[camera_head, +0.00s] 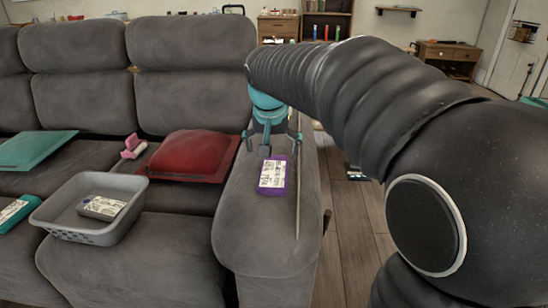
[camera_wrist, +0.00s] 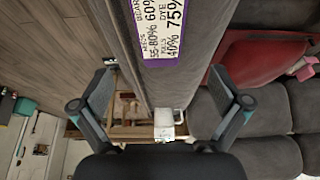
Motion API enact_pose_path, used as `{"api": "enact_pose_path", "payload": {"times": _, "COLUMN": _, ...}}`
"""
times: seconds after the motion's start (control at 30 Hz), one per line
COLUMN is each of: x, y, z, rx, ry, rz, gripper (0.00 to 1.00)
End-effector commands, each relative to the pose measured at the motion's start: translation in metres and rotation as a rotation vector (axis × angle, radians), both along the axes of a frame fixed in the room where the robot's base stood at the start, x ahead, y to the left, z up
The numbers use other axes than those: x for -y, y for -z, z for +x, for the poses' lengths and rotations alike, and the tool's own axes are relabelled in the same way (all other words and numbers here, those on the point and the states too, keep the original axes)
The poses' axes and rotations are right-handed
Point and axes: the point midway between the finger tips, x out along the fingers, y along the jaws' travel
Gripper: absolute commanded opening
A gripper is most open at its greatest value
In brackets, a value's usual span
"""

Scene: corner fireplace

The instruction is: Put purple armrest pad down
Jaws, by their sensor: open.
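The purple armrest pad (camera_head: 273,177), with a white printed label, lies flat on the grey sofa's right armrest (camera_head: 262,235). In the wrist view the pad (camera_wrist: 166,32) shows at the top middle, partly cut off by the frame edge. My gripper (camera_head: 271,140) is open, with its teal and dark fingers spread just behind the pad over the armrest. In the wrist view my gripper (camera_wrist: 162,92) has its fingers wide apart with nothing between them, and the pad appears beyond the fingertips.
A grey basket (camera_head: 120,233) holding a small labelled pack stands on the seat. A red cushion (camera_head: 194,153), a pink object (camera_head: 134,147) and a teal cushion (camera_head: 38,148) are also on the sofa. Wooden floor (camera_head: 352,225) lies right of the armrest.

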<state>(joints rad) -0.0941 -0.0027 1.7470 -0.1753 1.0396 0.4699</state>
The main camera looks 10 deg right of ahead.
Motion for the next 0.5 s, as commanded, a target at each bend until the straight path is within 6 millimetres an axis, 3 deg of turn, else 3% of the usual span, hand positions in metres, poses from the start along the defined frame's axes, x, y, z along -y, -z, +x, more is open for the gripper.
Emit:
{"api": "enact_pose_path", "payload": {"times": 0.13, "x": -0.002, "y": -0.014, "z": -0.005, "rx": 0.002, "ry": 0.000, "rz": 0.000, "gripper": 0.99}}
{"api": "enact_pose_path", "payload": {"times": 0.37, "x": -0.002, "y": -0.018, "z": -0.011, "rx": 0.001, "ry": -0.004, "rz": 0.000, "gripper": 0.99}}
{"api": "enact_pose_path", "payload": {"times": 0.5, "x": 0.002, "y": -0.018, "z": -0.039, "rx": 0.010, "ry": -0.034, "rz": 0.001, "gripper": 0.99}}
